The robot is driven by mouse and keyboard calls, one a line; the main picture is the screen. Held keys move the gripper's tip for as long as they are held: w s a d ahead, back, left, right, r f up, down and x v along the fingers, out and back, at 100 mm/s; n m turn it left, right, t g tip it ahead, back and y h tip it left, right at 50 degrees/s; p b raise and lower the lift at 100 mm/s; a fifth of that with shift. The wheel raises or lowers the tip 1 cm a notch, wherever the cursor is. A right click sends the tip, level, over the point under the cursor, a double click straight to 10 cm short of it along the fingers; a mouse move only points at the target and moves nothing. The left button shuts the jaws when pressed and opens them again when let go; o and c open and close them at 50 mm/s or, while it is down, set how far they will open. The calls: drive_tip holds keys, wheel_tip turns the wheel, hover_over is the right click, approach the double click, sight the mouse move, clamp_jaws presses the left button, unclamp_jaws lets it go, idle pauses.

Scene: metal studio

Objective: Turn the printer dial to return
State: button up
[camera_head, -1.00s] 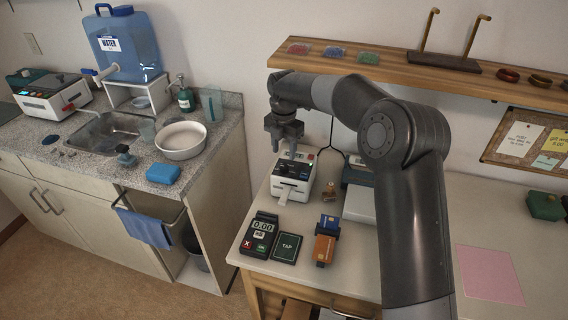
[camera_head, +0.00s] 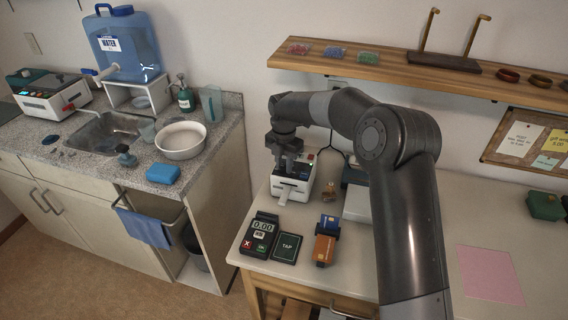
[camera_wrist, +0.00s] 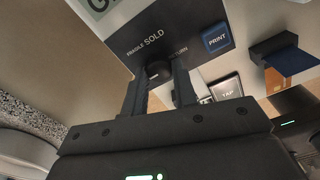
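The printer (camera_head: 290,190) is a small white machine with a dark top panel, standing at the left end of the right-hand table. In the wrist view its dark panel (camera_wrist: 165,25) carries the words FRAGILE, SOLD and a partly hidden RETURN around a round black dial (camera_wrist: 158,70). A blue PRINT button (camera_wrist: 216,37) is to the right. My gripper (camera_head: 288,166) points down over the printer's panel. In the wrist view my gripper's fingers (camera_wrist: 160,80) stand apart on either side of the dial. I cannot tell whether they touch it, nor which label the dial points to.
A card reader (camera_head: 260,233), a black TAP pad (camera_head: 287,248) and an orange and blue card holder (camera_head: 326,240) lie in front of the printer. A wooden wall shelf (camera_head: 400,73) runs above. The table's right side is mostly clear around a pink sheet (camera_head: 490,274).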

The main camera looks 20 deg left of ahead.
drive_tip(key=c, duration=0.5)
